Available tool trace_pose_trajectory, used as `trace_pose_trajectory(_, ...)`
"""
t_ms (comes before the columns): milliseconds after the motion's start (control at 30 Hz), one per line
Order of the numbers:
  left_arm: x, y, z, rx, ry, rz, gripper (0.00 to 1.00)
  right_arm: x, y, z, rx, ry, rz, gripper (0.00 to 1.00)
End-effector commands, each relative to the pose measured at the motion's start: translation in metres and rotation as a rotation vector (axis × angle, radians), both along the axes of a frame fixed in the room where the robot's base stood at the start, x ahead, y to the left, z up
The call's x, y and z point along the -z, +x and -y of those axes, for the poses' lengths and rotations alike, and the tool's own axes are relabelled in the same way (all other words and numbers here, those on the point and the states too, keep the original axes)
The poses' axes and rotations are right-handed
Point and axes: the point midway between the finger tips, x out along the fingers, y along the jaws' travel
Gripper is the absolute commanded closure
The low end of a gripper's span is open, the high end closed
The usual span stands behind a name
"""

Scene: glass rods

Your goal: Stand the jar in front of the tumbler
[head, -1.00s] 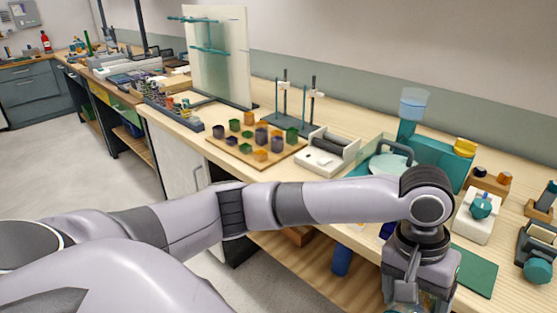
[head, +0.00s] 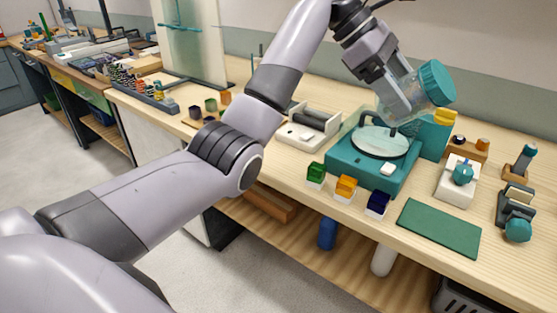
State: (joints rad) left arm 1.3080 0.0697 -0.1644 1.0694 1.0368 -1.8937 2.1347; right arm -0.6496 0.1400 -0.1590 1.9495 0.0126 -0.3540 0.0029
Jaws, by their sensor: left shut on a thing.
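A clear glass jar with a teal lid (head: 437,82) is held up in the air, tilted, its lid toward the upper right. My left gripper (head: 393,98) is shut on the jar's glass body, above the teal machine. A small dark machine with a teal drum (head: 517,212) at the far right of the bench looks like the tumbler, though I cannot be sure. The jar is up and to the left of it, well apart. My right gripper is not in view.
The teal machine (head: 350,165) with a round plate stands below the jar. Green (head: 316,172), orange (head: 346,187) and dark blue (head: 377,202) blocks line the front edge. A green mat (head: 440,228) lies flat and clear. A white device (head: 457,182) stands behind it.

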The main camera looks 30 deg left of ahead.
Motion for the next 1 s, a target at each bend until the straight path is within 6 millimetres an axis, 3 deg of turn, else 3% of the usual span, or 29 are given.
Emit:
trace_pose_trajectory(133,-0.020,0.021,-0.043,-0.343,-0.186,0.014,0.77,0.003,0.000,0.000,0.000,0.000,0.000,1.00)
trace_pose_trajectory(267,-0.026,0.039,-0.095,-0.659,-0.361,0.074,0.77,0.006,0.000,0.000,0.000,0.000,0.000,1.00)
trace_pose_trajectory(400,-0.012,0.054,-0.171,-0.987,-0.546,0.208,0.77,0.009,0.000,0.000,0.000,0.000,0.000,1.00)
trace_pose_trajectory(600,0.028,0.059,-0.249,-1.219,-0.676,0.371,0.77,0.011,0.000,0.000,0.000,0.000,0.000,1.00)
trace_pose_trajectory(800,0.054,0.057,-0.282,-1.298,-0.721,0.452,0.77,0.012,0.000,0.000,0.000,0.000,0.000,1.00)
trace_pose_trajectory(1000,0.089,0.056,-0.287,-1.311,-0.725,0.462,0.77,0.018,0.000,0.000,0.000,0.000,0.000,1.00)
